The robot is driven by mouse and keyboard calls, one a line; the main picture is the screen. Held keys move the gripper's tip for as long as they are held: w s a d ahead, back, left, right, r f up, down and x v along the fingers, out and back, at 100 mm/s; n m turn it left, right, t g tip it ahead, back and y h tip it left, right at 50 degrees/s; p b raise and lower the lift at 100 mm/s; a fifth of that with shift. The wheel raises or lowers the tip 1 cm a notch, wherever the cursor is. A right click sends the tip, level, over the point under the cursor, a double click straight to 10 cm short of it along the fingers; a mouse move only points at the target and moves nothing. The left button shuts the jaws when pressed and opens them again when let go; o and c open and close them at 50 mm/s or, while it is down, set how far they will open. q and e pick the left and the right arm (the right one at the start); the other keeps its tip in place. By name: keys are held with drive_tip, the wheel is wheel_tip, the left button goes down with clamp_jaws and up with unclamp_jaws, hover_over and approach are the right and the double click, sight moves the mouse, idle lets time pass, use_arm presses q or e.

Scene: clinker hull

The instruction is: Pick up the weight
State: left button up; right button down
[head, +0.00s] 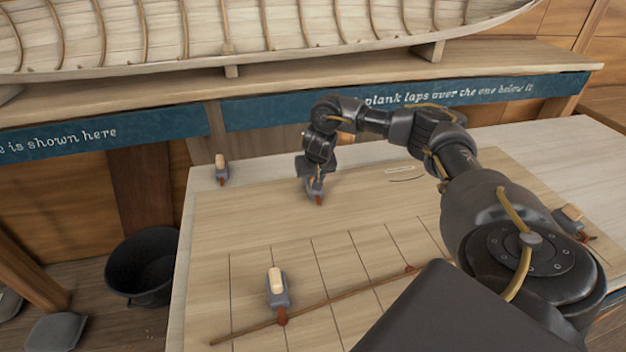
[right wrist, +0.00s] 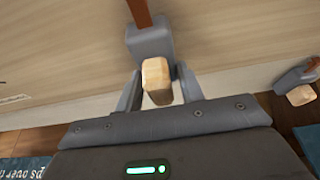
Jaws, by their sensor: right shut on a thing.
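My right gripper (head: 314,179) is shut on a grey weight (head: 313,190) with a reddish-brown tip, over the far middle of the pale board. In the right wrist view the gripper (right wrist: 158,84) has a finger on each side of this weight (right wrist: 150,43), whose pale wooden knob points at the camera. I cannot tell whether it touches the board. Similar weights stand at the back left corner (head: 222,174), at the front by a thin batten (head: 340,301), and at the right edge (head: 570,216). The front weight (head: 277,294) has its tip at the batten. My left gripper is not in view.
The board (head: 255,215) has ruled lines in its front half and a small label. A ribbed hull (head: 230,35) on a shelf stands behind the table. A black bucket (head: 143,268) is on the floor at left. The board's middle left is clear.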

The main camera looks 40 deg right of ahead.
drive_tip(key=shift+w+r, duration=0.1)
drive_tip(key=shift+r, duration=0.05)
drive_tip(key=shift+r+b, duration=0.35)
drive_tip(key=shift+r, duration=0.15)
wheel_tip(320, 180, up, 3)
drive_tip(key=shift+f, duration=0.1)
drive_tip(key=s+d+r+p, duration=0.1)
drive_tip(key=s+r+p, duration=0.5)
drive_tip(key=s, duration=0.8)
drive_tip(key=shift+r, duration=1.5)
drive_tip(key=shift+d, duration=0.1)
